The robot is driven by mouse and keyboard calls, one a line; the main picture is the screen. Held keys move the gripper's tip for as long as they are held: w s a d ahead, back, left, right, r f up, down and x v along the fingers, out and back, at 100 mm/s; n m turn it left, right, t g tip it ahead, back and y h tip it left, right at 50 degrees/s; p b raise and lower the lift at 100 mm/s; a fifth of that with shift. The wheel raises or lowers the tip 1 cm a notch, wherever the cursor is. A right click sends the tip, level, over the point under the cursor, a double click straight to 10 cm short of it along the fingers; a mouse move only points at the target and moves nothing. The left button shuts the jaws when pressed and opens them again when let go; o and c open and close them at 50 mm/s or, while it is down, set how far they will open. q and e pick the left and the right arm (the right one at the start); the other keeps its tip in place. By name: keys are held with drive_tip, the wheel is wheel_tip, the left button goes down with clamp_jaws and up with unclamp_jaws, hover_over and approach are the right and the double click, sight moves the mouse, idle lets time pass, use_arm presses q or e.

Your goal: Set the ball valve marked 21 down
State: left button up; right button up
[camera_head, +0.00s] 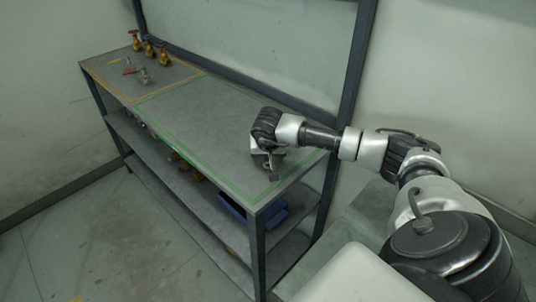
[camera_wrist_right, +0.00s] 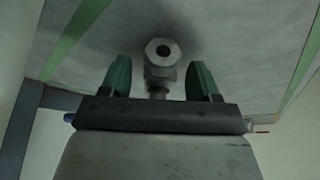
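The ball valve (camera_wrist_right: 162,58), with a grey metal hex end facing the camera, sits between the green fingertips of my right gripper (camera_wrist_right: 160,78) in the right wrist view. The fingers stand apart, with a visible gap at least on the left side of the valve. The valve is at the grey bench top, with a dark shadow around it; exact contact is hard to tell. No number 21 can be read. In the head view my right gripper (camera_head: 272,168) is low over the green-outlined area (camera_head: 205,125) near its right end. My left gripper is not in view.
Smaller grey valves (camera_head: 143,75) lie in the yellow-outlined area. Lower shelves hold a blue bin (camera_head: 268,212) and brass parts. The middle of the green area is clear.

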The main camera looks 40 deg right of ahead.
drive_tip(key=shift+r, duration=0.25)
drive_tip(key=b+v, duration=0.1)
drive_tip(key=v, duration=1)
drive_tip(key=shift+r, duration=0.4)
drive_tip(key=shift+a, duration=0.1)
